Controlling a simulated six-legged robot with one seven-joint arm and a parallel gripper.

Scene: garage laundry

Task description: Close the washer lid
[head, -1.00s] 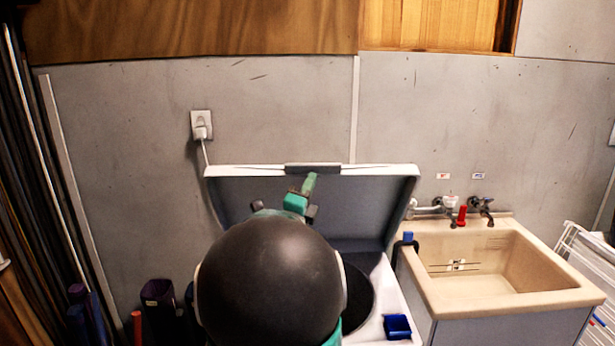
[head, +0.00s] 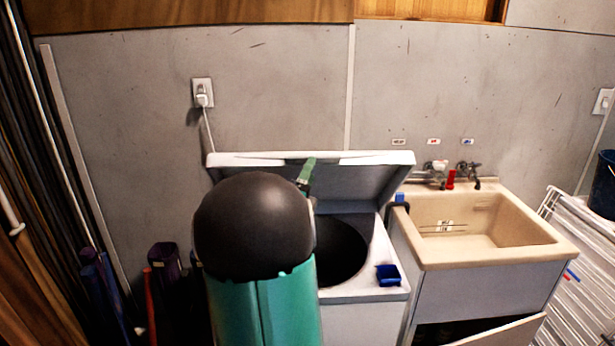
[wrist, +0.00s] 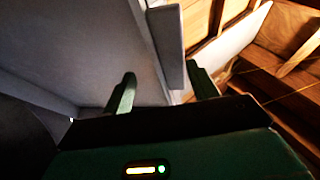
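The lid's grey underside faces me. My gripper (head: 307,172) is at the middle of the lid's top edge, partly hidden behind my dark round arm joint. In the wrist view my gripper (wrist: 163,88) has its two green fingers spread apart. The lid's grey underside (wrist: 85,45) fills the left there, and a grey block on the lid edge (wrist: 167,45) shows between and beyond the fingers. I cannot tell whether a finger touches the lid.
A small blue box (head: 388,275) sits on the washer's front right rim. A beige sink (head: 490,255) stands to the right, beside a white rack (head: 580,260). Dark bins (head: 165,262) and poles are at the left. A plug and outlet (head: 203,93) are on the wall behind.

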